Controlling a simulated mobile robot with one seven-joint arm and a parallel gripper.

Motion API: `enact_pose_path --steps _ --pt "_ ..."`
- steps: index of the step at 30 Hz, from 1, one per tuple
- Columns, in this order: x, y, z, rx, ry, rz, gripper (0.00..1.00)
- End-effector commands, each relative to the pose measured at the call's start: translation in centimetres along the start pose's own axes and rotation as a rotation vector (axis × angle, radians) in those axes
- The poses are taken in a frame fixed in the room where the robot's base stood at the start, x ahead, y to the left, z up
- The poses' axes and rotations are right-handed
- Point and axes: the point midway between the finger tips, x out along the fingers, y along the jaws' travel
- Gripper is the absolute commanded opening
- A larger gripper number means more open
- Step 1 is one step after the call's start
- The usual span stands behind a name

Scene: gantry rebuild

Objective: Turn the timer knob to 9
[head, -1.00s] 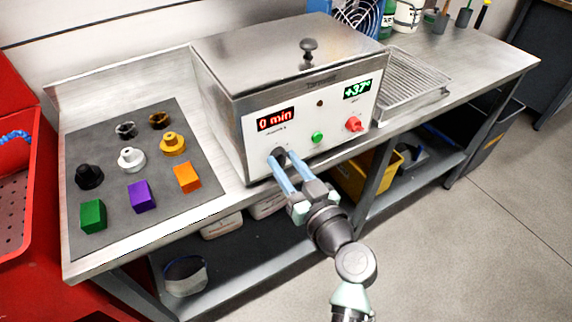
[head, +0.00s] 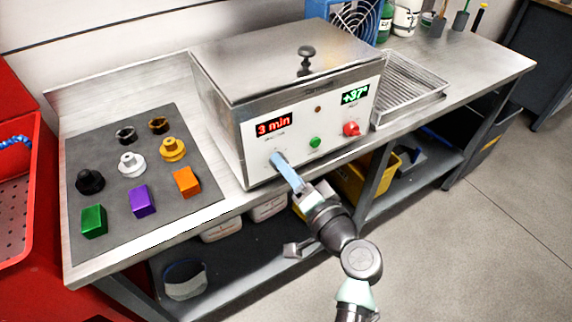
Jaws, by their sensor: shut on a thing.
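The timer knob sits low on the left of the front panel of the steel box (head: 290,92), under a red display (head: 273,127) that reads "3 min". My gripper (head: 277,158) is shut on the knob, and its fingers hide almost all of it. The fingers look rolled, one in line with the other, so a single blue finger shows. A green display (head: 355,94) at the right of the panel reads "+37°". A green button (head: 315,142) and a red knob (head: 351,129) are right of my gripper.
A grey mat (head: 95,232) left of the box holds coloured blocks and several round knob-like pieces. A wire rack (head: 410,88) lies right of the box. The bench's front edge runs below the box. A shelf with bins is underneath, and open floor lies to the right.

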Motion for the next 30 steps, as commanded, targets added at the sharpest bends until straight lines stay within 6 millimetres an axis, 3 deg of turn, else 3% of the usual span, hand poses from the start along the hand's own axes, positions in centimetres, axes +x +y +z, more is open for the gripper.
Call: enact_pose_path --steps 30 --pt "-0.06 0.27 -0.07 0.970 -0.060 -0.008 0.00"
